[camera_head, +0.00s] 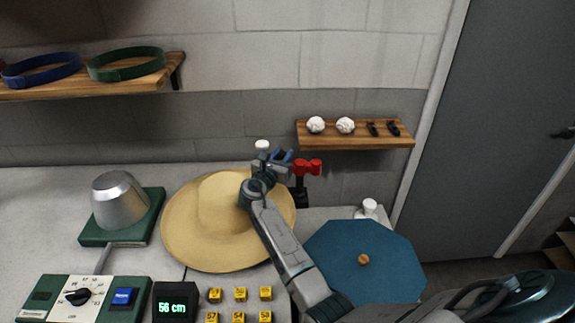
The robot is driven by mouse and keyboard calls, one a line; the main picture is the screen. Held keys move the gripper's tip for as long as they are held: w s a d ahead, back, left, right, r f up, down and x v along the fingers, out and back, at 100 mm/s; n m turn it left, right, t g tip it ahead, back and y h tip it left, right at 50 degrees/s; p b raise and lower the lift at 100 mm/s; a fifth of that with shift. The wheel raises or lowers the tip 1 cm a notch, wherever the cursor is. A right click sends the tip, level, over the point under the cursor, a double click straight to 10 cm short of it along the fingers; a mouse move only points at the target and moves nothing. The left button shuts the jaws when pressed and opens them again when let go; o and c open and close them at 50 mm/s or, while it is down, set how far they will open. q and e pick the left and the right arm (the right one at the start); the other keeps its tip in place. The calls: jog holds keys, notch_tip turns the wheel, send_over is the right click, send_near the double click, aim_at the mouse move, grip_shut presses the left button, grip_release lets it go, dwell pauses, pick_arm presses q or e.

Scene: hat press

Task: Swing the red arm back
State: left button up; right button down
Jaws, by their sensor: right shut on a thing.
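The red arm (312,167) stands out at the top of a dark post (301,196), behind the straw hat and below the wall shelf. My right gripper (289,163) is at the left end of the red arm and is shut on it. The fingers and my arm hide part of the red arm. My left gripper is not in view.
A wide straw hat (185,228) lies under my right arm. A silver hat block (118,200) stands at left, behind a dial panel (80,297) and a "56 cm" display (175,308). A blue octagonal piece (345,247) is at right, below a small shelf (375,140).

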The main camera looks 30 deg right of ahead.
jog(key=c, duration=1.2)
grip_release()
jog(key=shift+c, duration=0.2)
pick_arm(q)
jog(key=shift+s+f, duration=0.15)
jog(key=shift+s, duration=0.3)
pick_arm(e)
jog(key=shift+s+a+f, duration=0.15)
jog(key=shift+s+a, duration=0.05)
jog(key=shift+a, duration=0.2)
pick_arm(q)
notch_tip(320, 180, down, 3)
jog(key=b, duration=0.3)
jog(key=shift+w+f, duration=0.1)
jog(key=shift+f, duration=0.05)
pick_arm(e)
jog(key=v, duration=1)
jog(key=shift+w, duration=0.15)
jog(key=shift+c, duration=0.3)
